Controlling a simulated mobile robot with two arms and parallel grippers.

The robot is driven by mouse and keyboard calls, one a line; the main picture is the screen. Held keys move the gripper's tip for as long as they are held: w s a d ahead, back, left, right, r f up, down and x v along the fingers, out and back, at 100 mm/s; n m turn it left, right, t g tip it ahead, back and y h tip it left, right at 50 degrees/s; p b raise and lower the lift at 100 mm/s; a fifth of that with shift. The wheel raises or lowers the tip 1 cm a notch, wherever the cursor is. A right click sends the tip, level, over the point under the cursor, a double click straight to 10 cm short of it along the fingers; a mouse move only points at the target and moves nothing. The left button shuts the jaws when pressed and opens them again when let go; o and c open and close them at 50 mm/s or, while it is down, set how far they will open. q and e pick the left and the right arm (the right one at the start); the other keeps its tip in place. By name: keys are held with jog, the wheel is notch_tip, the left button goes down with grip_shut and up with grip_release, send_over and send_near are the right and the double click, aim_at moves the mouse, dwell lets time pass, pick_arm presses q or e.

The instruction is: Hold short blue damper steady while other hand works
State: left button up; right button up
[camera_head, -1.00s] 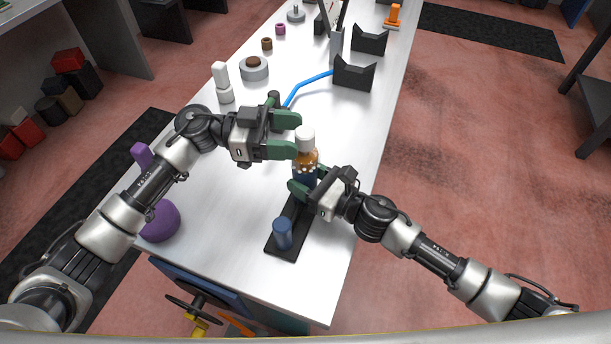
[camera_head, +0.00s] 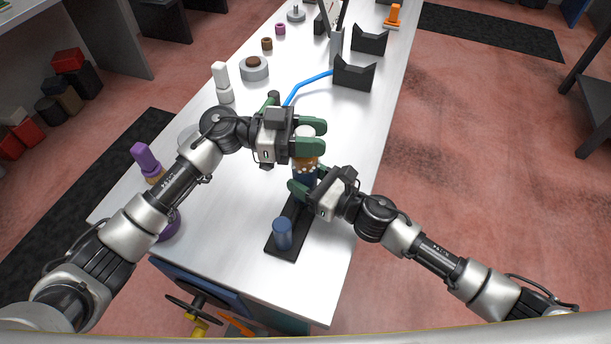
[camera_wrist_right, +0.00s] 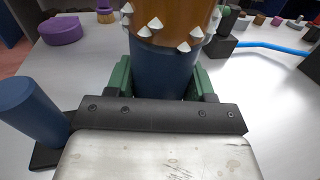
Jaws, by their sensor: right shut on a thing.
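The short blue damper (camera_head: 303,174) stands upright on a narrow black base on the table. It carries a brown collar with pale spikes (camera_head: 305,161) and a white cap (camera_head: 304,131) on top. My right gripper (camera_head: 306,182) is shut on the blue body below the collar; the right wrist view shows the damper (camera_wrist_right: 165,70) between its green fingers. My left gripper (camera_head: 317,136) is at the white cap, with one finger on each side. The fingers partly hide the cap, and I cannot tell whether they press on it.
A second blue cylinder (camera_head: 283,233) stands at the near end of the black base (camera_head: 275,252). Purple parts (camera_head: 145,157) are at the left edge, partly behind my left arm. White parts (camera_head: 221,82), a blue hose (camera_head: 305,84) and black cradles (camera_head: 355,73) lie farther back.

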pick_arm(q)
jog(key=c, duration=0.4)
jog(key=shift+w+r, duration=0.1)
jog(key=shift+r, duration=2.6)
pick_arm(e)
jog(key=shift+f, duration=0.15)
dwell(1.5)
pick_arm(q)
jog(key=o, duration=1.2)
jog(key=shift+a+f, duration=0.1)
jog(key=shift+a, duration=0.05)
jog(key=a, duration=0.4)
jog(key=w+a, duration=0.1)
jog(key=a, duration=0.6)
jog(key=shift+w+a, duration=0.2)
jog(key=shift+a, duration=0.15)
pick_arm(e)
jog(key=o, duration=1.4)
